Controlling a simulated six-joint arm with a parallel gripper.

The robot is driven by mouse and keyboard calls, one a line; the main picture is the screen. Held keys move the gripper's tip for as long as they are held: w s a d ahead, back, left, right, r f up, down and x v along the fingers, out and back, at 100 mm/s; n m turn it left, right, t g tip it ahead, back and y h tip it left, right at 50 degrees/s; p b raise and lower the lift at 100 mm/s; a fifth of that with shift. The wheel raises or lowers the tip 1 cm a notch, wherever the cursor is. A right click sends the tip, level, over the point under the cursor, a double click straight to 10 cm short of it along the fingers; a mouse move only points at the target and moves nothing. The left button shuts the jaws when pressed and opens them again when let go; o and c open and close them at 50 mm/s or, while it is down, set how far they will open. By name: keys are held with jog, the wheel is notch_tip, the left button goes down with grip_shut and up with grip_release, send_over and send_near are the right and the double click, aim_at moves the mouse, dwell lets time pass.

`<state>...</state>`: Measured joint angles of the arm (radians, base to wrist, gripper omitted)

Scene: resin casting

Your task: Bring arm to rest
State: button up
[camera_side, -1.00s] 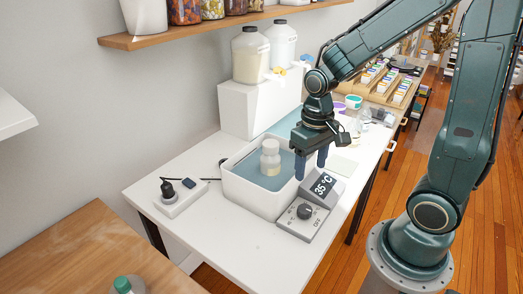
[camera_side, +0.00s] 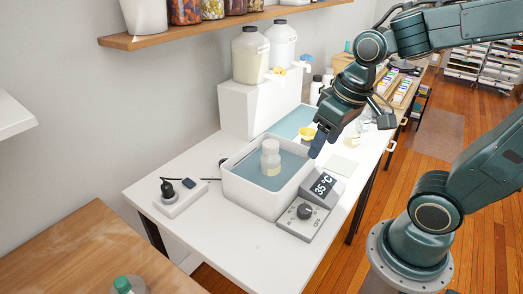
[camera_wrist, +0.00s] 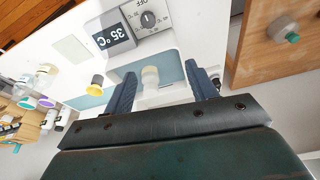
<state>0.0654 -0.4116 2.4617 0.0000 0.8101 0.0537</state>
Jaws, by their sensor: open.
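My gripper (camera_side: 320,143) is above the right rim of the white water bath (camera_side: 258,206) in the side view, tilted and empty. In the wrist view my gripper's two fingers (camera_wrist: 161,90) are spread wide apart. A white-capped bottle (camera_side: 270,160) stands upright in the bath's blue-grey water, apart from my gripper. The bottle also shows in the wrist view (camera_wrist: 150,77), between the fingers in the picture but beyond them.
A control box with a 35 °C display (camera_side: 323,185) and a dial (camera_side: 305,212) sits at the bath's right. Large jars (camera_side: 250,55) stand on a white block behind. A yellow cup (camera_side: 308,134) is near my gripper. A power strip (camera_side: 181,198) lies left.

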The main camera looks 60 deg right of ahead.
jog(key=s+a+r+n+t, duration=0.1)
jog(key=s+r+t, duration=0.1)
jog(key=s+r, duration=0.2)
jog(key=shift+s+a+r, duration=0.25)
jog(key=shift+s+r, duration=0.1)
jog(key=shift+s, duration=0.05)
dwell(0.9)
